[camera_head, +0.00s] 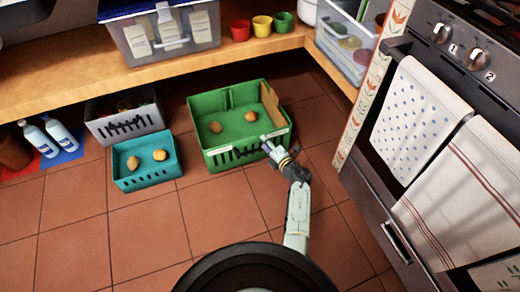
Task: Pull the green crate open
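The green crate (231,102) stands on the tiled floor in front of the wooden shelf, its back part near the shelf's edge. Two round brown things lie inside it, and a brown panel shows at its right side. Its front wall has dark slots and pale label strips. My gripper (269,143) is at the right part of the crate's front rim, touching or very close to it. My arm reaches up to it from below. The fingers are too small to tell whether they are open or shut on the rim.
A teal crate (147,178) with two round brown things and a grey crate (127,126) stand to the left. White bottles (60,134) are farther left. The oven (395,210) with hanging towels bounds the right. Floor tiles (215,210) before the green crate are clear.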

